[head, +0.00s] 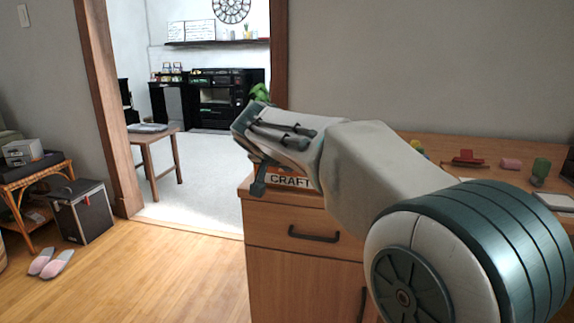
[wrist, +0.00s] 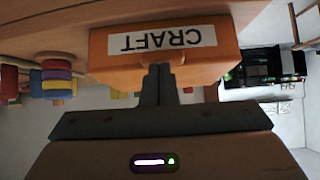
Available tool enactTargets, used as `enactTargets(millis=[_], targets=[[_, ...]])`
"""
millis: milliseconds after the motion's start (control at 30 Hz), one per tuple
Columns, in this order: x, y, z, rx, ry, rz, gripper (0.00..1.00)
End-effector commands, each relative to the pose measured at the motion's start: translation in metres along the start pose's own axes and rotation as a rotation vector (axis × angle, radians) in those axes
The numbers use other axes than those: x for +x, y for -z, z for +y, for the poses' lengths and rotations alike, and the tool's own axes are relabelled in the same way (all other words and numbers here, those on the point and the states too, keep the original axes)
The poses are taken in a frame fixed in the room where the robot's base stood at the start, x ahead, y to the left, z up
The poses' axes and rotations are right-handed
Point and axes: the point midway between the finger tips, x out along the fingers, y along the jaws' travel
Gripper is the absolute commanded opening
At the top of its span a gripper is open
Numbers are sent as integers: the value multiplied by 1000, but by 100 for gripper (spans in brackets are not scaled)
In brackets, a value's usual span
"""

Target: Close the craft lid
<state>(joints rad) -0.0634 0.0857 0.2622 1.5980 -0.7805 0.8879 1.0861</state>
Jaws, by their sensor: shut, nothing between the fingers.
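The orange craft box (head: 301,168) stands on the wooden cabinet near its left end, with its white "CRAFT" label facing front. In the wrist view the box (wrist: 101,62) appears upside down and fills the upper middle. My gripper (wrist: 158,70) is shut and empty, its fingertips overlapping the box's label side in the picture; I cannot tell whether they touch it. In the head view my gripper (head: 258,188) hangs at the box's left front corner. My arm covers most of the box there. The lid and its angle cannot be made out.
The wooden cabinet (head: 274,229) has a drawer with a dark handle. On its top, to the right, are a red item (head: 467,158), a pink block (head: 510,164) and a green cylinder (head: 541,170). Colourful stacked pieces (wrist: 57,82) show beside the box.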

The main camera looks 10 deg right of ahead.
Motion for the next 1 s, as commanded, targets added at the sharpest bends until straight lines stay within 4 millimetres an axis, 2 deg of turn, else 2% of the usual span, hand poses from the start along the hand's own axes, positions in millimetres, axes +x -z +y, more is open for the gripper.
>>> enactTargets(millis=[33, 167, 400, 500, 700, 900, 1000], targets=[[13, -13, 2, -4, -16, -32, 0], [4, -4, 2, -2, -14, -27, 0], [-35, 36, 2, 4, -3, 0, 0], [-42, 9, 1, -2, -1, -1, 0], [-62, -24, 2, -1, 0, 3, 0], [-76, -47, 3, 4, -1, 5, 0], [-79, -52, 3, 3, -2, 5, 0]])
